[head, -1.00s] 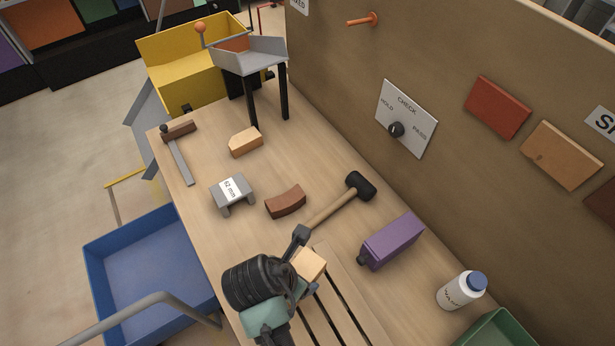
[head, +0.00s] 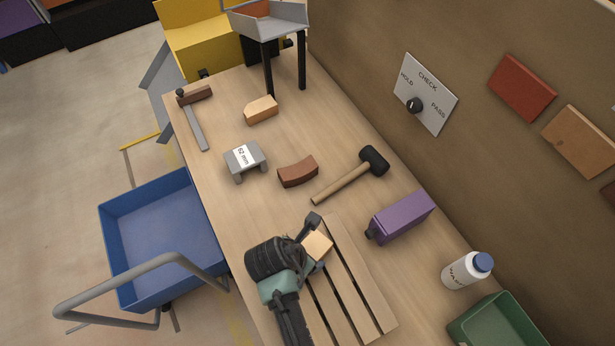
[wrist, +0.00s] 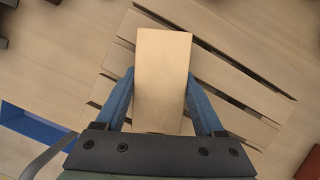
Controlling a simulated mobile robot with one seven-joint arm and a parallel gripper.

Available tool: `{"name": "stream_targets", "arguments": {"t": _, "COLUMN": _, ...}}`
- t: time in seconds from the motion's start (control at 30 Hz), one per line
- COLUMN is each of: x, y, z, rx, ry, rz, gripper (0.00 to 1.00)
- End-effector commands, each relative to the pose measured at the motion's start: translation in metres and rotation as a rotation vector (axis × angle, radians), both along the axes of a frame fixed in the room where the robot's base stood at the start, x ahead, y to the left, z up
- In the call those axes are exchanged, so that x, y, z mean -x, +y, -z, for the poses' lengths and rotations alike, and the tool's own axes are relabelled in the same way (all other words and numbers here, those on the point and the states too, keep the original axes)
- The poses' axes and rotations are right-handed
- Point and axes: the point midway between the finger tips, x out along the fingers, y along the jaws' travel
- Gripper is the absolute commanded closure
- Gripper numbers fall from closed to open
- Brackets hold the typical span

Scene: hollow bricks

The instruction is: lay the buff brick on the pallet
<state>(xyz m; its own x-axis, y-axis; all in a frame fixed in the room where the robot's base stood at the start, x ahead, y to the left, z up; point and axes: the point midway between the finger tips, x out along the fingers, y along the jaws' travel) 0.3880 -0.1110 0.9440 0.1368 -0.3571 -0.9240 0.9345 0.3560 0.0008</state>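The buff brick (head: 318,244) is a plain pale block held in my gripper (wrist: 161,100). In the wrist view the brick (wrist: 163,75) lies between the two blue fingers, which press on its sides. The slatted wooden pallet (head: 352,270) is on the near part of the bench. The brick is over the pallet's far left part. In the wrist view the pallet slats (wrist: 245,75) show behind the brick at an angle to it. I cannot tell whether the brick touches the slats.
A black-headed mallet (head: 345,182), a brown curved brick (head: 298,172), a grey 52 mm gauge (head: 245,160) and a cut-cornered orange-tan brick (head: 261,109) lie beyond the pallet.

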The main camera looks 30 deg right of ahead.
Motion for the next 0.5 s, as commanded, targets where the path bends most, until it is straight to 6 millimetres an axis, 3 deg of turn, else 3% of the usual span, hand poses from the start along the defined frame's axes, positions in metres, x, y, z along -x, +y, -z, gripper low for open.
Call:
{"name": "stream_targets", "arguments": {"t": 0.03, "x": -0.0002, "y": 0.0, "z": -0.0003, "rx": 0.0, "ry": 0.0, "rz": 0.0, "gripper": 0.21}}
{"name": "stream_targets", "arguments": {"t": 0.17, "x": -0.0001, "y": -0.0002, "z": -0.0003, "rx": 0.0, "ry": 0.0, "rz": 0.0, "gripper": 0.0}}
{"name": "stream_targets", "arguments": {"t": 0.5, "x": 0.0002, "y": 0.001, "z": -0.0062, "rx": 0.001, "ry": -0.001, "rz": 0.0, "gripper": 0.0}}
